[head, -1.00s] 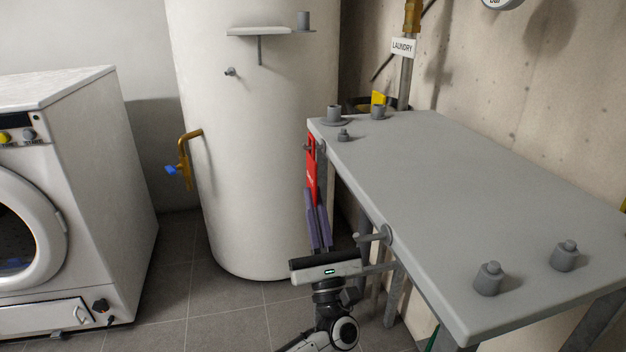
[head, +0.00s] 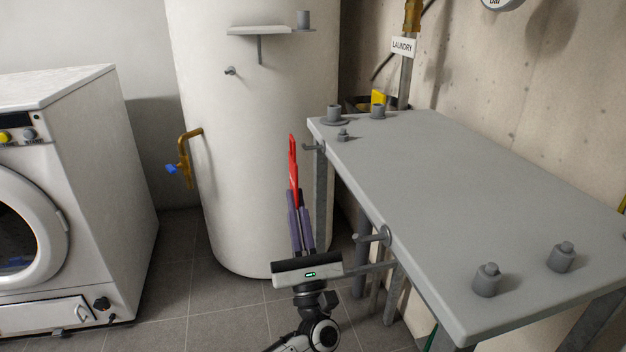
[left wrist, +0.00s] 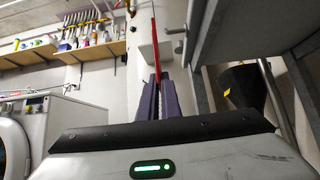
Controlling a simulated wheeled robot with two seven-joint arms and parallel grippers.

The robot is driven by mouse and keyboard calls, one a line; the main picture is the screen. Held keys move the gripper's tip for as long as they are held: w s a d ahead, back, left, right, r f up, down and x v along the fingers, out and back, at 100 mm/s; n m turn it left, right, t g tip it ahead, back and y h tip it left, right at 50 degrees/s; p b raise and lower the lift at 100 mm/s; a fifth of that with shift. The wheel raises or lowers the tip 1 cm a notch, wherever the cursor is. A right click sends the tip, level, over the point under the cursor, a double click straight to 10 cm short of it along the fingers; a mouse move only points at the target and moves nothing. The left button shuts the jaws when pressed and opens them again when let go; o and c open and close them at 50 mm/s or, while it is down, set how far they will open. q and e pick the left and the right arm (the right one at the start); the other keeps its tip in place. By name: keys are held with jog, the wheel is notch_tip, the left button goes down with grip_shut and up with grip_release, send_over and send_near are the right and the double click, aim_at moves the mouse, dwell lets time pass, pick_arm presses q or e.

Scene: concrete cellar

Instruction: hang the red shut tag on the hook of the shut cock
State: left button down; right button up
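The red shut tag (head: 293,160) stands upright in the head view, turned nearly edge-on, in front of the white tank. My left gripper (head: 299,205) is shut on its lower end with purple fingers. The tag also shows as a thin red strip in the left wrist view (left wrist: 154,45), above the fingertips (left wrist: 158,85). It looks apart from the hook (head: 314,147) on the bench's far left edge. A brass cock with a blue handle (head: 172,169) is on the tank's left side. I cannot tell which cock is the shut one. My right gripper is out of view.
The grey bench (head: 450,190) fills the right side, with several knobs on top and another hook (head: 372,237) on its near edge. The white tank (head: 250,170) stands behind my gripper. A washing machine (head: 60,200) is at left, with open floor between. A LAUNDRY sign (head: 404,47) marks a pipe.

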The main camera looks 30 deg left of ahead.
pick_arm(q)
jog(key=shift+s, duration=0.1)
jog(key=shift+s+a, duration=1.15)
jog(key=shift+s, duration=0.1)
dwell(0.8)
